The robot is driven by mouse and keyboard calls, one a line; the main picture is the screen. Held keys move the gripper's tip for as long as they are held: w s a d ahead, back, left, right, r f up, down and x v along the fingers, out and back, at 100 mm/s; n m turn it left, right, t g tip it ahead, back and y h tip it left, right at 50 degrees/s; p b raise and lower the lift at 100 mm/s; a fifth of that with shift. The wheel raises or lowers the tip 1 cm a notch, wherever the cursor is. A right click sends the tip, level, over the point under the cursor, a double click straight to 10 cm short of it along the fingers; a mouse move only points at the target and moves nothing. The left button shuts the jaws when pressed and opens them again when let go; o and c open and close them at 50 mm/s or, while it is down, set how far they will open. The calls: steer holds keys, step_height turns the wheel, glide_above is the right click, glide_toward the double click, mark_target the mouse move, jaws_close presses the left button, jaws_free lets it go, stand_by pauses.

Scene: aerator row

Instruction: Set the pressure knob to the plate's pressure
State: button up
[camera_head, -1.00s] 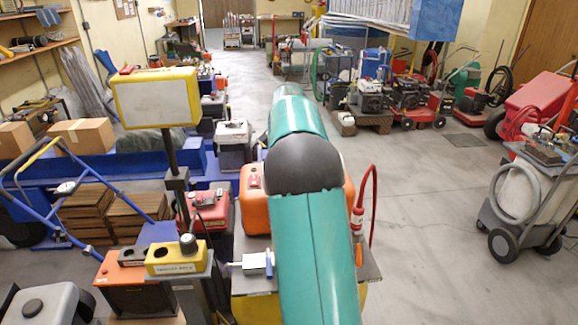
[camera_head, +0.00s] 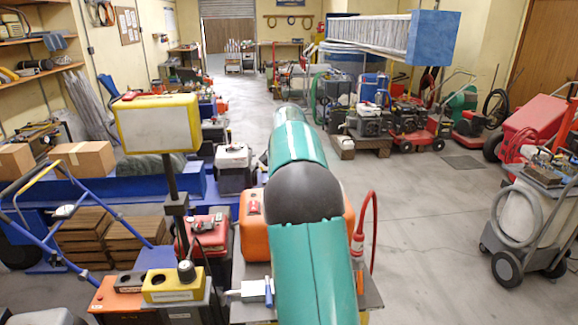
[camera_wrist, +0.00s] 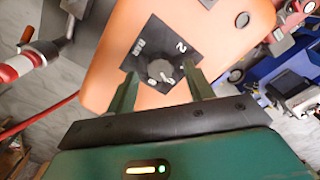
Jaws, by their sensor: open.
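In the wrist view, a dark pressure knob (camera_wrist: 160,74) sits on a black dial plate (camera_wrist: 150,42) fixed to an orange housing (camera_wrist: 110,65). The dial plate carries "BAR" and white numerals, one of them a 2; others are partly hidden by the knob. My gripper (camera_wrist: 161,82) is open, with its two green fingers on either side of the knob. I cannot tell whether they touch it. In the head view the orange housing (camera_head: 252,226) shows partly behind my teal arm, which hides my gripper and the knob. A yellow-framed sign (camera_head: 157,124) has a pale panel with no readable text.
A yellow box with a black knob (camera_head: 175,287) stands at the front, left of my arm. A red hose (camera_head: 373,225) curves up just right of the orange housing. A blue trolley frame (camera_head: 40,225) is at the left. The floor at right centre is clear.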

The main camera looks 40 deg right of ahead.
step_height(320, 180, up, 12)
stand_by(0.4)
steer(key=shift+r, duration=0.15)
